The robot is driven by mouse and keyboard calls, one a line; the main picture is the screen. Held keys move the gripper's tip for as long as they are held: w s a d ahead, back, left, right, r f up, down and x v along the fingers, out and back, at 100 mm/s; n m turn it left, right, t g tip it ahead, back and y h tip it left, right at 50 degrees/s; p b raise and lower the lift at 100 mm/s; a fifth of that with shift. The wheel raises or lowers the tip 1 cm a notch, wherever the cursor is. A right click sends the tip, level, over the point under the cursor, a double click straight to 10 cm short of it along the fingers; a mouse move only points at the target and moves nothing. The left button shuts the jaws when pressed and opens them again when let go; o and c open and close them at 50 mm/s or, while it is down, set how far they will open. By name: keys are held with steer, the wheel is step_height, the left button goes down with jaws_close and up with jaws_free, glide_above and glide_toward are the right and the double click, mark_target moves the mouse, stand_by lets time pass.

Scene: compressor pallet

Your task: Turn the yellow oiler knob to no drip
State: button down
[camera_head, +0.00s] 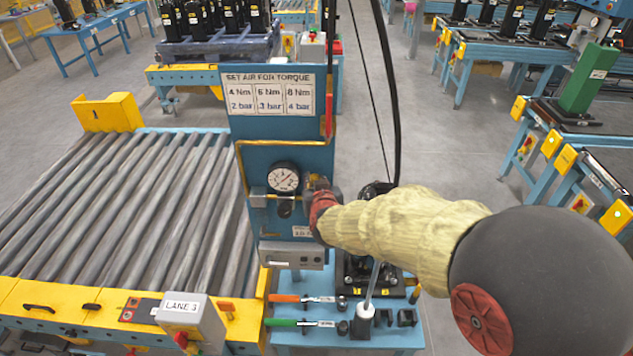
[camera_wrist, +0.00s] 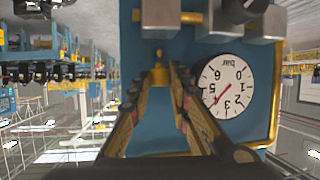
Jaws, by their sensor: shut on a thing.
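The yellow oiler knob (camera_wrist: 160,76) shows in the wrist view, which is upside down, between my two fingers. In the head view the brassy oiler top (camera_head: 318,182) shows beside the gauge, partly covered by my gripper. My gripper (camera_head: 321,202) reaches in from the right and is shut on the knob; the fingers also show in the wrist view (camera_wrist: 158,88). I cannot read any drip marking or the knob's angle. The round pressure gauge (camera_head: 283,178) is just left of the oiler; it also shows in the wrist view (camera_wrist: 228,87).
The blue panel (camera_head: 272,130) carries a torque sign (camera_head: 270,96). A black regulator knob (camera_head: 284,209) hangs below the gauge. A roller conveyor (camera_head: 120,200) lies left. A black hose (camera_head: 391,90) hangs behind my arm.

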steer(key=shift+a+r+m+h+p, duration=0.15)
steer(key=shift+m+h+p, duration=0.45)
steer(key=shift+p, duration=0.9)
steer(key=shift+a+r+m+h+p, duration=0.15)
steer(key=shift+m+h+p, duration=0.45)
steer(key=shift+p, duration=0.9)
steer(key=m+h+p, duration=0.1)
steer(key=p, duration=0.1)
steer(key=shift+a+f+p, duration=0.1)
steer(key=shift+f+p, duration=0.05)
steer(key=shift+p, duration=0.15)
steer(key=shift+f+m+h+p, duration=0.15)
steer(key=shift+m+h+p, duration=0.35)
steer(key=shift+h+p, duration=0.3)
steer(key=c, duration=1.7)
jaws_free()
steer(key=shift+o, duration=0.2)
steer(key=shift+a, duration=0.1)
steer(key=v, duration=0.8)
steer(key=shift+w, duration=0.1)
